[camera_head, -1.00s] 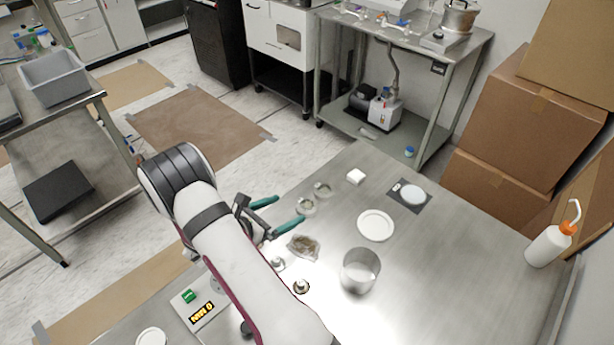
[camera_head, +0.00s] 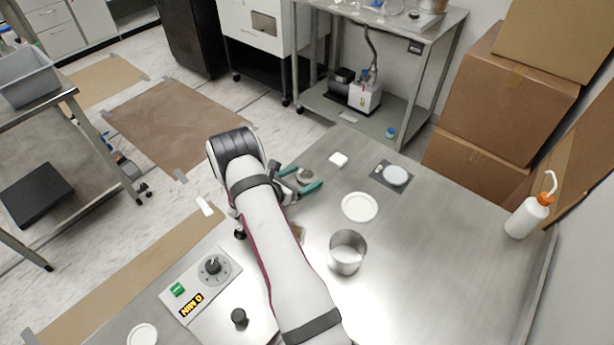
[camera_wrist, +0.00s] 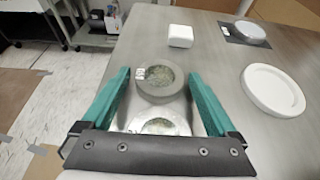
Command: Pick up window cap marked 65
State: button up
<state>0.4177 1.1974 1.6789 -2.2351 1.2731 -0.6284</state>
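Two round window caps with grey rims and clear centres lie on the steel table. The farther cap (camera_wrist: 161,80) has a small white label on its left rim, too small to read; a cap also shows between my fingers in the head view (camera_head: 305,175). The nearer cap (camera_wrist: 160,123) is partly hidden behind the gripper's dark crossbar. My gripper (camera_wrist: 159,76) is open and empty, its two green fingers on either side of the caps in the wrist view. I cannot tell how high the fingertips are above the table.
A white block (camera_wrist: 181,36), a white round lid (camera_wrist: 274,90) and a white disc on a dark pad (camera_head: 396,175) lie beyond and to the right. A metal cup (camera_head: 347,256) stands near my arm. A control box (camera_head: 200,285) sits at left. A wash bottle (camera_head: 526,218) stands far right.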

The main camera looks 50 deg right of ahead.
jog(key=c, duration=1.3)
